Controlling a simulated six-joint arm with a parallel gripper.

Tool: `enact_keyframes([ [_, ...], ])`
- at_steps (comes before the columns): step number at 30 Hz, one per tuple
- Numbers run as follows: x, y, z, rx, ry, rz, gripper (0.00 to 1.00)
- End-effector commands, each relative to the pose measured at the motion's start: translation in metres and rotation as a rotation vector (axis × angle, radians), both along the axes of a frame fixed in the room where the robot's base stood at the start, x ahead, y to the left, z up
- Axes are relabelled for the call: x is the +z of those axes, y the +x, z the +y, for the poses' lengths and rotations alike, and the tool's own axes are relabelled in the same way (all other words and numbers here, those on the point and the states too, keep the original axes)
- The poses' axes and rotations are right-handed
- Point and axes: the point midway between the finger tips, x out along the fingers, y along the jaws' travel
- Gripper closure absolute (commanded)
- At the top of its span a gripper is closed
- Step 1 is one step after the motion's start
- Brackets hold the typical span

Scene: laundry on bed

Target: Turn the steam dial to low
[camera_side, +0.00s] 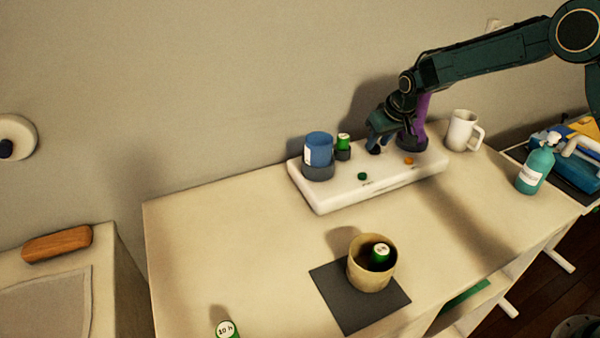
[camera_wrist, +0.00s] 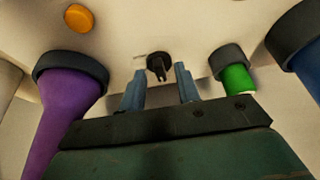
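A small black dial (camera_wrist: 159,67) with a raised grip bar sits on the white panel (camera_side: 330,199). In the wrist view it lies between the two blue-grey fingertips of my gripper (camera_wrist: 160,72), with gaps on both sides. The fingers are apart and hold nothing. In the side view my gripper (camera_side: 377,143) is low over the back of the panel and largely hides the dial. The dial's markings are too small to read.
A purple bottle (camera_wrist: 72,110) and a green cylinder (camera_wrist: 239,80) stand in dark sockets beside my fingers. A blue canister (camera_side: 319,146) stands farther left. Orange (camera_side: 408,160) and green (camera_side: 362,176) buttons are on the panel. A white mug (camera_side: 461,131) stands right.

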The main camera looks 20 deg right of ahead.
Motion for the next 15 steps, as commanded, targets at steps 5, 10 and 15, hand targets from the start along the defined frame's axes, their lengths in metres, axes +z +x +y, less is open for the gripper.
enact_keyframes([
  [5,-0.0001,0.0,0.0,0.0,0.0,0.0,0.67],
  [10,0.0001,-0.0001,0.0,0.0,0.0,0.0,0.97],
  [15,0.0001,-0.0002,0.0,0.0,0.0,0.0,1.0],
])
